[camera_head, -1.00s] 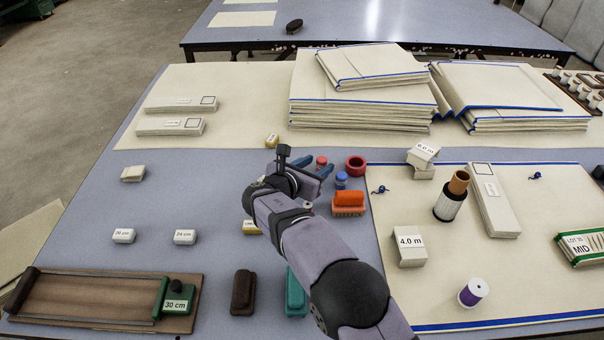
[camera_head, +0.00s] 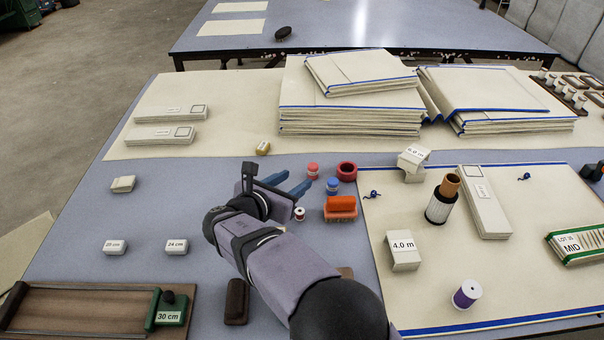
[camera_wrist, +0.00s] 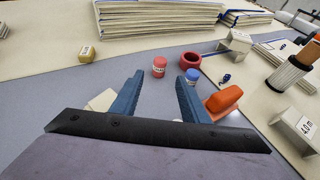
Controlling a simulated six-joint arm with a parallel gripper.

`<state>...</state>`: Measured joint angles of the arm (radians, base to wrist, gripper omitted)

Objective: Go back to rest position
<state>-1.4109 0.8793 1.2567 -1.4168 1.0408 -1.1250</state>
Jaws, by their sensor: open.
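My gripper (camera_head: 288,186) is open and empty above the blue-grey table (camera_head: 75,215), left of the orange brush-like block (camera_head: 340,207). Its two blue fingers point away from my arm. In the wrist view the fingers (camera_wrist: 157,98) stand apart with bare table between them. A red-capped spool (camera_wrist: 159,66) and a blue-capped spool (camera_wrist: 192,76) stand beyond the fingertips, and neither is held. My arm hides part of the table's front middle.
A cream cloth with blue edges (camera_head: 400,290) lies at right, with a 4.0 m block (camera_head: 402,250), a brown-topped spool (camera_head: 441,205) and a purple spool (camera_head: 466,294). Stacked folded cloths (camera_head: 350,120) stand behind. A 30 cm board (camera_head: 80,312) lies front left. The left middle is mostly clear.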

